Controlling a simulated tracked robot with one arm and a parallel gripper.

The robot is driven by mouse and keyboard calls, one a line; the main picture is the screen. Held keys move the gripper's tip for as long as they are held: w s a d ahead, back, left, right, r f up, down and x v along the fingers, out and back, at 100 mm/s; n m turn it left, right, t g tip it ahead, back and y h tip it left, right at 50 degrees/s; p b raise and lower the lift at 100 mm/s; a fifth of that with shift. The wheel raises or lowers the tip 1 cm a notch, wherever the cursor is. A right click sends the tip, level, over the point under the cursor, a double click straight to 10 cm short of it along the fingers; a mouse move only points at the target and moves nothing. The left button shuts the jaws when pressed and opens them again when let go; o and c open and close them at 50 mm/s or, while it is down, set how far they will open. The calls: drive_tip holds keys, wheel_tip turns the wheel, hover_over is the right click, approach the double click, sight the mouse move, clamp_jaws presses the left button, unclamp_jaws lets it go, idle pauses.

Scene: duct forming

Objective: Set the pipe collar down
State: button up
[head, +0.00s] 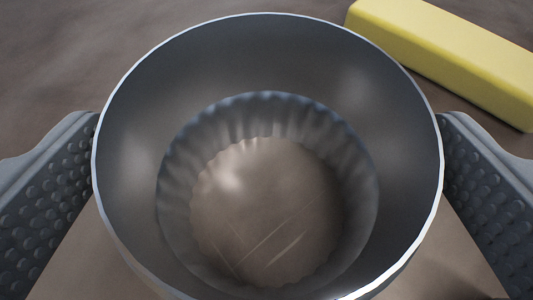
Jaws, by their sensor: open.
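The pipe collar (130,150) is a grey metal ring with a wide bright rim and a crimped, fluted lower part. It fills the middle of the head view, and I look down through its open centre onto a brown surface. My gripper (268,175) is open, with one studded grey finger on the left and one on the right of the collar. Both fingers are very close to the rim; I cannot tell whether they touch it. The collar's underside is hidden, so its contact with the surface is not clear.
A yellow bar-shaped block (450,55) lies at the upper right, behind the collar and close to its rim. The brown surface (60,50) is clear at the upper left. A lighter, flat tan area shows below the collar on both sides.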

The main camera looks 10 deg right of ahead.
drive_tip(key=v, duration=0.6)
drive_tip(key=shift+p, duration=0.3)
drive_tip(key=w+d+r+n+t+y, duration=0.1)
drive_tip(key=d+r+y, duration=0.15)
drive_tip(key=r, duration=1.35)
drive_tip(key=w+d+r+y, duration=0.1)
drive_tip(key=d+r+y, duration=0.15)
drive_tip(key=r, duration=1.35)
drive_tip(key=s+d+r+h, duration=0.1)
drive_tip(key=s+d+r, duration=0.7)
drive_tip(key=r, duration=0.2)
drive_tip(key=s+d+r+t+h, duration=0.1)
drive_tip(key=s+d+r+h, duration=0.1)
drive_tip(key=s+d+r, duration=0.6)
wheel_tip(320, 180, up, 2)
drive_tip(key=shift+s+r+h, duration=0.15)
drive_tip(key=shift+s+h, duration=0.1)
drive_tip(key=shift+h, duration=0.05)
